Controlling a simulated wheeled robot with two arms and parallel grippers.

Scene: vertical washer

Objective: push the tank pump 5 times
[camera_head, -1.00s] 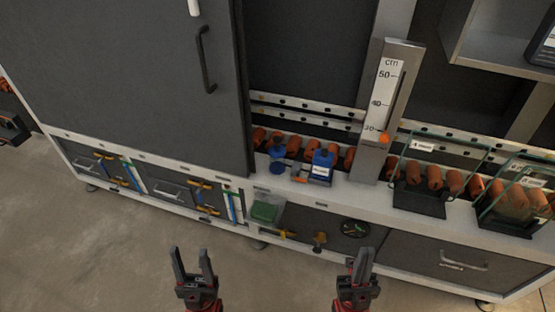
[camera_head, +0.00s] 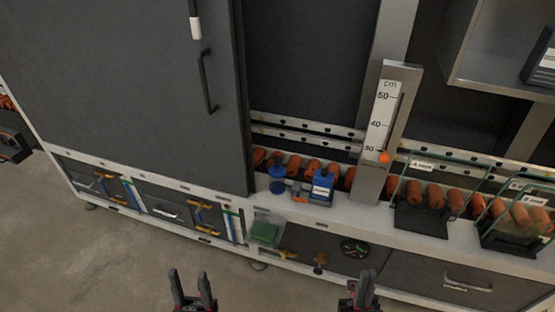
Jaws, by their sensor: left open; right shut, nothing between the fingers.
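A small blue device, which looks like the tank pump (camera_head: 321,186), stands on the white ledge near the middle of the head view. A rounder blue part (camera_head: 277,180) sits just left of it, with an orange piece between them. Which blue part is pushed cannot be told. My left gripper (camera_head: 190,283) is open and empty at the bottom, in front of and below the ledge. My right gripper (camera_head: 361,284) is shut and empty at the bottom right of centre. Both are well apart from the blue parts.
A vertical ruler post (camera_head: 377,130) with an orange marker stands right of the pump. Glass-sided holders (camera_head: 424,211) stand further right, before a row of orange rollers (camera_head: 435,195). A tall dark panel with a handle (camera_head: 207,82) is at left. Below the ledge are drawers and a green box (camera_head: 264,233).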

